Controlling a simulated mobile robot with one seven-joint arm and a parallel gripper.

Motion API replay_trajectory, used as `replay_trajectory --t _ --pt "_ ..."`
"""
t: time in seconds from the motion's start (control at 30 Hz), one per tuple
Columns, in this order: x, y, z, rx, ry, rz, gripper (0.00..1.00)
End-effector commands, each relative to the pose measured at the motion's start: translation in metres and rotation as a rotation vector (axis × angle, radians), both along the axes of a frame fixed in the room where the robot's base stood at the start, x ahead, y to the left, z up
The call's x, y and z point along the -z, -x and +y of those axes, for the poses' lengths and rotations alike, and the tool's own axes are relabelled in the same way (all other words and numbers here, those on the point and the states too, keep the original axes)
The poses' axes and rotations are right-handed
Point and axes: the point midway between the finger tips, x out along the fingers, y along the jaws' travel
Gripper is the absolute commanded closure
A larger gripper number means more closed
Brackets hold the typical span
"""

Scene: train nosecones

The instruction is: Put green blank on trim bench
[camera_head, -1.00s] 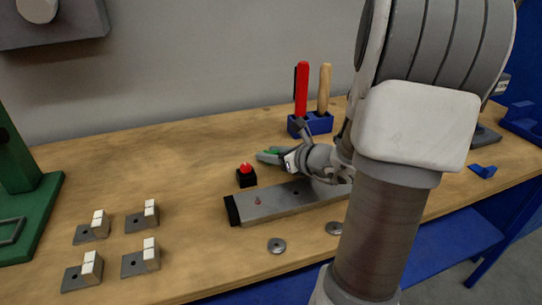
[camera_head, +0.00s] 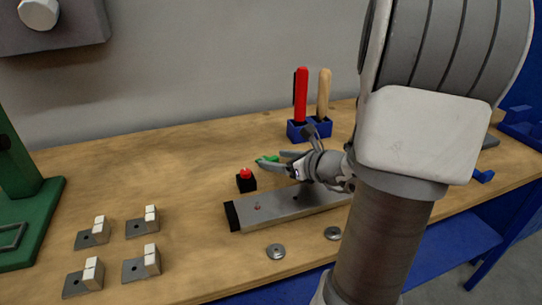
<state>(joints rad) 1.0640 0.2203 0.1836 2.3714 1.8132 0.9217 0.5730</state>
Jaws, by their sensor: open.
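I cannot tell which surface is the trim bench; the wooden bench (camera_head: 180,170) fills most of the view.
A black box with a red button (camera_head: 246,180) stands just left of my gripper. The grey bar (camera_head: 280,207) lies in front. A blue holder (camera_head: 309,131) with red and wooden handles stands behind. Several grey brackets (camera_head: 142,264) are at left. The bench's middle left is clear.

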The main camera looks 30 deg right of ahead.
Motion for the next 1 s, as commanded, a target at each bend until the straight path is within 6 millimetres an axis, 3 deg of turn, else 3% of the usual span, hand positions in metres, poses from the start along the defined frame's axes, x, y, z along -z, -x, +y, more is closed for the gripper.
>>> replay_trajectory --t 0.2,0.4,0.6,1.0 --pt "-0.023 0.046 -0.008 0.006 0.002 0.0 0.26" --pt "-0.033 0.074 -0.011 0.003 0.001 0.0 0.26" --pt "-0.035 0.083 -0.012 0.001 -0.001 0.0 0.26" --pt "-0.035 0.083 -0.012 0.0 0.0 0.0 0.26"
